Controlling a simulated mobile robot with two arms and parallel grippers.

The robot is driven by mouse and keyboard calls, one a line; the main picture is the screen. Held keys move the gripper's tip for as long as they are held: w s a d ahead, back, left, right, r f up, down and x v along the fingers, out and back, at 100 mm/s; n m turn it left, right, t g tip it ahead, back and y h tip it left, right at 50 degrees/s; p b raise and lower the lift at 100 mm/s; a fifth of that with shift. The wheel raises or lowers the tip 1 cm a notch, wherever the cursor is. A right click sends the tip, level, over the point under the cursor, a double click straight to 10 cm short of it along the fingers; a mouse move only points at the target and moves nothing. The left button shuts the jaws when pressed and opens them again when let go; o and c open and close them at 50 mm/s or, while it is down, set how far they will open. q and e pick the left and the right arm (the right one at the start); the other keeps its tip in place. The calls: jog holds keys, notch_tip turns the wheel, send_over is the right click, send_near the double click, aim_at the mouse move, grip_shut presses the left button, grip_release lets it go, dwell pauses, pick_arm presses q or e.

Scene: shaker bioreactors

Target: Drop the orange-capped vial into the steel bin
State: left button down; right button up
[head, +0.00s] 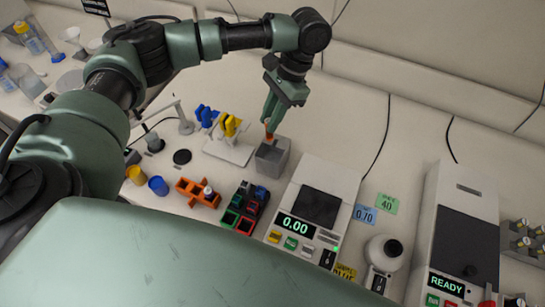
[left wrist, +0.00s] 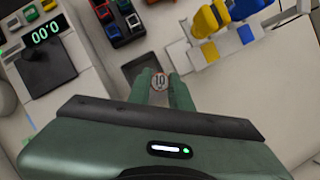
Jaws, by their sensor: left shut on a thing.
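My left gripper (head: 270,122) reaches down from above with its fingers shut on the orange-capped vial (head: 269,136). Only a small orange part of the vial shows in the head view, at the fingertips. In the left wrist view, a round end marked "10" (left wrist: 159,84) sits between the green fingers (left wrist: 162,94). The grey steel bin (head: 273,160) is an open square box on the bench, just below the fingertips in the head view. In the left wrist view the bin (left wrist: 128,74) is partly hidden by the fingers. My right gripper is not in view.
A balance reading 0.00 (head: 318,208) stands right of the bin. A white stand with blue and yellow pieces (head: 228,150) is at its left. An orange rack (head: 198,193) and a block of coloured holders (head: 245,208) sit in front. Bare bench lies behind the bin.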

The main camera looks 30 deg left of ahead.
pick_arm(q)
jog(key=c, duration=1.2)
grip_release()
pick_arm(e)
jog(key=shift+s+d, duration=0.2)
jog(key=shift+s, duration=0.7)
pick_arm(q)
jog(key=shift+w, duration=0.1)
jog(key=shift+w+d+r, duration=0.1)
jog(key=shift+d+r, duration=0.05)
jog(key=shift+r, duration=0.15)
jog(key=b+v, duration=0.1)
jog(key=v, duration=0.6)
jog(key=shift+r+b, duration=0.1)
jog(key=shift+b, duration=0.2)
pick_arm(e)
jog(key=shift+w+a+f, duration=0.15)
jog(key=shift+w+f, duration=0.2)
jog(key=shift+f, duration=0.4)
pick_arm(q)
jog(key=shift+w, duration=0.1)
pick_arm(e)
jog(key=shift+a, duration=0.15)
